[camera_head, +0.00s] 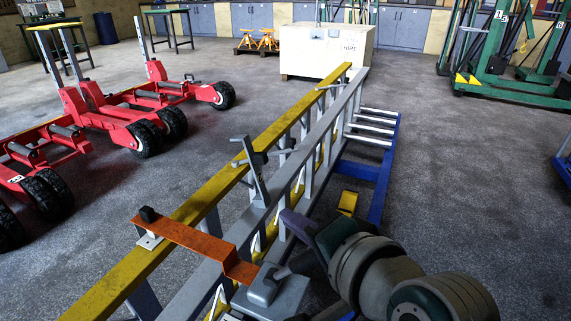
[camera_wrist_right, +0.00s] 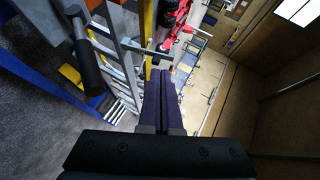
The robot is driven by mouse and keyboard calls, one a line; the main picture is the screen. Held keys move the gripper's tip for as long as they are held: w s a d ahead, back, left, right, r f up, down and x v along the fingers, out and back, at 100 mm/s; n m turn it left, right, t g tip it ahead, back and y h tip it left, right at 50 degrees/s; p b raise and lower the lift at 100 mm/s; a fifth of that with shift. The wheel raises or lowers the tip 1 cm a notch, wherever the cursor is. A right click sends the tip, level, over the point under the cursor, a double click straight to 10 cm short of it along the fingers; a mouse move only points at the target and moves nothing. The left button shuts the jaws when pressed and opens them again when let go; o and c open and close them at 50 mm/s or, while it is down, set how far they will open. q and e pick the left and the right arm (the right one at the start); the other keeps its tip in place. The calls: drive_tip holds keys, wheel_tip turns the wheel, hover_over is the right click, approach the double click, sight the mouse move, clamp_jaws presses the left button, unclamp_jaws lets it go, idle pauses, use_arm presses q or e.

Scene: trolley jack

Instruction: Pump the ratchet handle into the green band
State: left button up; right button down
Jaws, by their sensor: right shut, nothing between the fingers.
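An orange lever (camera_head: 190,240) with a black knob lies across the yellow rail (camera_head: 110,285) and the grey ladder-like frame in the head view. A grey upright lever (camera_head: 257,172) with a crossbar stands on the frame farther back. I cannot tell which is the ratchet handle. My right gripper (camera_head: 285,217) has dark purple fingers, shut and empty, above the frame to the right of the orange lever. The shut fingers also show in the right wrist view (camera_wrist_right: 161,75). I cannot make out a green band. My left gripper is not in view.
A blue frame (camera_head: 385,165) with a yellow pedal-like part (camera_head: 348,203) lies right of the grey frame. Red wheeled jacks (camera_head: 125,125) stand left, a white crate (camera_head: 325,50) behind, and green lifting gear (camera_head: 500,75) at back right. Floor between is clear.

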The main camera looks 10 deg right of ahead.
drive_tip(key=shift+p+v, duration=0.45)
drive_tip(key=shift+v, duration=1.55)
